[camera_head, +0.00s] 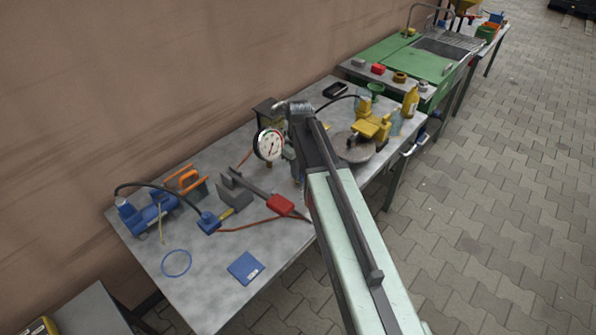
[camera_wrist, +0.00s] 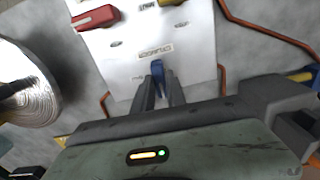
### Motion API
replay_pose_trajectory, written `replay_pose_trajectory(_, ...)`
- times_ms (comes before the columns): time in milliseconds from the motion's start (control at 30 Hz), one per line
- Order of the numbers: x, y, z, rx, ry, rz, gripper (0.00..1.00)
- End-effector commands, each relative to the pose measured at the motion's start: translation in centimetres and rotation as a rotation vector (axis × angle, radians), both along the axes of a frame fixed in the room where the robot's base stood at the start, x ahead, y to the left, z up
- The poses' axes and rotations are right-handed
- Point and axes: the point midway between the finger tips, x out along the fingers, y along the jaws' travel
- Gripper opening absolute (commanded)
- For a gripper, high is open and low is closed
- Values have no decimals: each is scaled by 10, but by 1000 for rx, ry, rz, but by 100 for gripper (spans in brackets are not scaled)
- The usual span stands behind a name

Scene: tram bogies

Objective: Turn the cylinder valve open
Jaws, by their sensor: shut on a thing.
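A white panel (camera_wrist: 185,40) fills the upper middle of the wrist view and carries printed labels. A blue valve lever (camera_wrist: 157,67) stands by the label that seems to read "cylinder", upside down in this view. My gripper (camera_wrist: 158,88) has its two dark fingers closed around the blue lever, hiding its lower part. A red lever (camera_wrist: 97,18) lies on the same panel at the upper left, apart from my gripper. In the head view my arm covers the panel and the gripper. A round pressure gauge (camera_head: 269,145) shows left of my arm.
A round metal disc (camera_wrist: 25,85) lies left of the panel. Copper pipes (camera_wrist: 262,38) run beside it. On the bench (camera_head: 200,285) stand a blue pump-like device (camera_head: 150,213), a red-ended tool (camera_head: 280,205) and a yellow machine (camera_head: 372,127).

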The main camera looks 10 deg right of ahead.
Motion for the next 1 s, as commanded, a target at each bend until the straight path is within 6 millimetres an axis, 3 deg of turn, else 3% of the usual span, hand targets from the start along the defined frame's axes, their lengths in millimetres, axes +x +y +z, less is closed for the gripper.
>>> replay_pose_trajectory(633,-3,0,0,1,7,49,0)
replay_pose_trajectory(667,-3,0,0,1,7,49,22)
replay_pose_trajectory(733,-2,0,0,0,6,48,38)
replay_pose_trajectory(1000,-1,0,0,1,3,47,38)
